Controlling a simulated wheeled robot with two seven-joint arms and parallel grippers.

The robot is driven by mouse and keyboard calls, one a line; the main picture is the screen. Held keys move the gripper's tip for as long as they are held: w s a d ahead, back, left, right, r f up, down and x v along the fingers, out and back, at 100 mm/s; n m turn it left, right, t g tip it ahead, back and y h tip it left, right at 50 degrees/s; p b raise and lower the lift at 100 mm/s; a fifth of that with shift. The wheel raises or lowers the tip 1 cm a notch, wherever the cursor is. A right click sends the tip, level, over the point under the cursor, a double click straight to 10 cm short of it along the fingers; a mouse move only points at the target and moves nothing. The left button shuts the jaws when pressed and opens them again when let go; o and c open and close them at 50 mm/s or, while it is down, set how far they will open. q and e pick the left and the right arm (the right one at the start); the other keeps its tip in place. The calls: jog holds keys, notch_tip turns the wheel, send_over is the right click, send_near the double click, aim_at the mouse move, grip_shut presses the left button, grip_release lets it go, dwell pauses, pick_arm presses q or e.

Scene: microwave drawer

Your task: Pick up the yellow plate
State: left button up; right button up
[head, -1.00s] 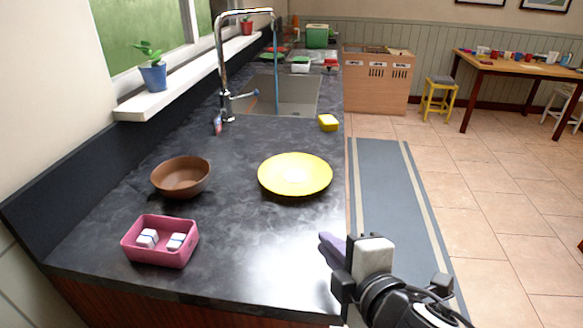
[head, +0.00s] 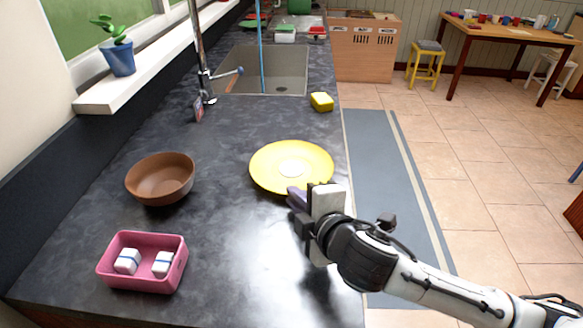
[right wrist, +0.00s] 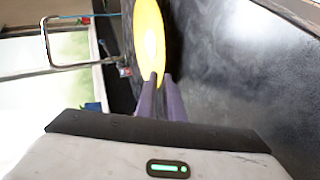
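The yellow plate (head: 290,153) lies on the dark counter near its right edge and looks flat. It also shows in the right wrist view (right wrist: 149,35), seen almost edge-on. My right gripper (head: 297,198) is at the plate's near rim. In the right wrist view its two purple fingers (right wrist: 160,88) are close together, with the rim reaching in between their tips, so it looks shut on the rim. The exact contact is partly hidden by the fingers. My left gripper is not in view.
A brown bowl (head: 160,180) and a pink box (head: 143,275) with two white items stand left on the counter (head: 225,235). A yellow sponge (head: 321,102) lies behind the plate, near the sink (head: 262,72). Open floor lies to the right.

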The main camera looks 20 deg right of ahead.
jog(key=x, duration=0.3)
jog(key=shift+w+f, duration=0.1)
jog(key=shift+w, duration=0.2)
grip_shut()
jog(key=shift+d, duration=0.1)
notch_tip(320, 180, up, 10)
dwell(0.6)
